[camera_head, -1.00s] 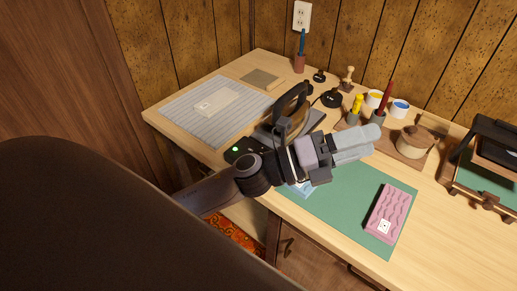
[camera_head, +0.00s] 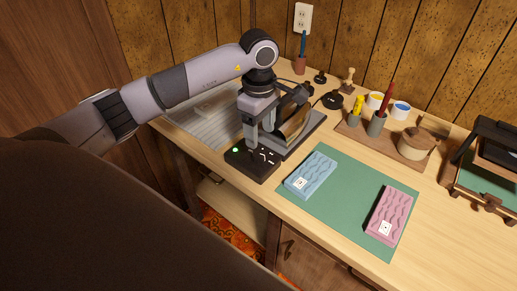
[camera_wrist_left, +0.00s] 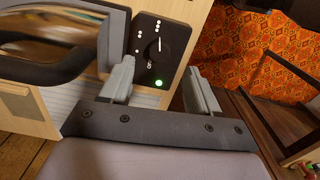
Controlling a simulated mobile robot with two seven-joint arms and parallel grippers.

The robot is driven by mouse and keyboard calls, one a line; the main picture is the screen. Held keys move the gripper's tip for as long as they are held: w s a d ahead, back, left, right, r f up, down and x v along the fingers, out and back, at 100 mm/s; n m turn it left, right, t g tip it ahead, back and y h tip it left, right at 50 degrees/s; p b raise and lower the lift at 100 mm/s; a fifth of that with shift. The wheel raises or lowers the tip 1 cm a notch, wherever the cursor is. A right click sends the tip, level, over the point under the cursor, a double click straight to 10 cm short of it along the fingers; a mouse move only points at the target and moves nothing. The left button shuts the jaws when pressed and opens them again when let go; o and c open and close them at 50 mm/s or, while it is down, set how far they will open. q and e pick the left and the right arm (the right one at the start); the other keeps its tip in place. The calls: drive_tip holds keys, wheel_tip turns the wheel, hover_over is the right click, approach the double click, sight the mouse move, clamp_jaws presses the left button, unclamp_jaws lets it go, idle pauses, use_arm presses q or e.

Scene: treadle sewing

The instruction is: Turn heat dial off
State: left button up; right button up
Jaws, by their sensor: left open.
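A black control panel (camera_head: 244,165) sits at the front edge of the desk, with a lit green light (camera_head: 235,150) and white marks. In the left wrist view the panel (camera_wrist_left: 172,60) shows the heat dial (camera_wrist_left: 159,46) with a white pointer line, white dots around it and the green light (camera_wrist_left: 159,83) lit. My left gripper (camera_head: 258,140) points down over the panel, close to it. In the left wrist view its open fingers (camera_wrist_left: 160,82) straddle the panel, with nothing between them at the tips. Whether they touch it I cannot tell. My right gripper is not in view.
An iron (camera_head: 293,122) on a grey base is beside the panel, partly hidden by my gripper. A blue block (camera_head: 312,174) and a pink block (camera_head: 390,212) lie on a green mat (camera_head: 345,205). Pots (camera_head: 374,128) and stamps stand behind.

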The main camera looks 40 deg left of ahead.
sight(258, 153)
use_arm(q)
drive_tip(key=shift+a+f, duration=0.2)
drive_tip(key=shift+a, duration=0.1)
wheel_tip(258, 153, down, 7)
drive_tip(key=shift+r, duration=0.15)
drive_tip(key=c, duration=1)
